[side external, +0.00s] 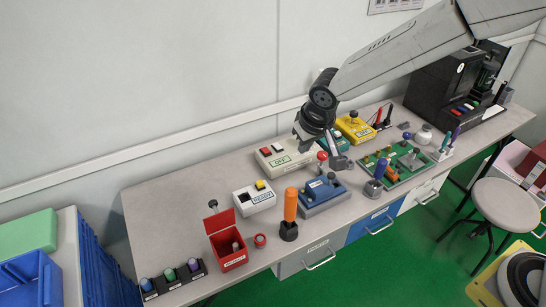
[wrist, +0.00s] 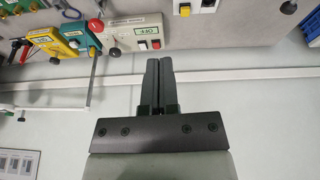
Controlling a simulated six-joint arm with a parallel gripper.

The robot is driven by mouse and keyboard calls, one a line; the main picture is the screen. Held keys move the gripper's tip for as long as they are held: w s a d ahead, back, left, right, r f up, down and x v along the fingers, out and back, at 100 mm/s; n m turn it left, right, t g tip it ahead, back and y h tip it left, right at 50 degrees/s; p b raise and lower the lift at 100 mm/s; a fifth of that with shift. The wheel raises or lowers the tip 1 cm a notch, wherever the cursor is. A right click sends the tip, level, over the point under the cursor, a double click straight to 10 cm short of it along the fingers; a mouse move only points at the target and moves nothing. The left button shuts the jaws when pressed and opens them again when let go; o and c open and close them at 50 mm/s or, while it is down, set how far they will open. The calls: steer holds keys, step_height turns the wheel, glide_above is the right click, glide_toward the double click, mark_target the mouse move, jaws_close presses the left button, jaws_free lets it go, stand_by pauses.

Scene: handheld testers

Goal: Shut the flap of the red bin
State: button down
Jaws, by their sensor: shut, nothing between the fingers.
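The red bin (side external: 232,261) stands near the front left of the bench in the side external view, with a pale label on its front. Its red flap (side external: 220,221) stands up at the back, so the bin is open. A small greyish thing shows inside, too small to name. My gripper (side external: 339,160) is well to the right of the bin and farther back, above the bench by the blue and off-white boxes. Its fingers are together and empty; they also show in the wrist view (wrist: 159,60). The bin is not in the wrist view.
A dark round knob (side external: 213,204) stands behind the flap. A red ring (side external: 260,240) and an orange-handled tool (side external: 290,208) are right of the bin. A READY box (side external: 254,198) and blue joystick box (side external: 323,194) lie between bin and gripper. A dark rack (side external: 174,281) is at left.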

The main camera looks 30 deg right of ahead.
steer(key=w+a+f, duration=0.1)
steer(key=w+a, duration=0.4)
steer(key=a, duration=0.6)
steer(key=t, duration=0.2)
glide_above(217, 215)
steer(key=w, duration=0.5)
steer(key=f, duration=0.2)
steer(key=shift+s+d, duration=0.15)
steer(key=shift+d, duration=0.05)
steer(key=shift+f, duration=0.1)
step_height(217, 215, down, 9)
steer(key=shift+w, duration=0.4)
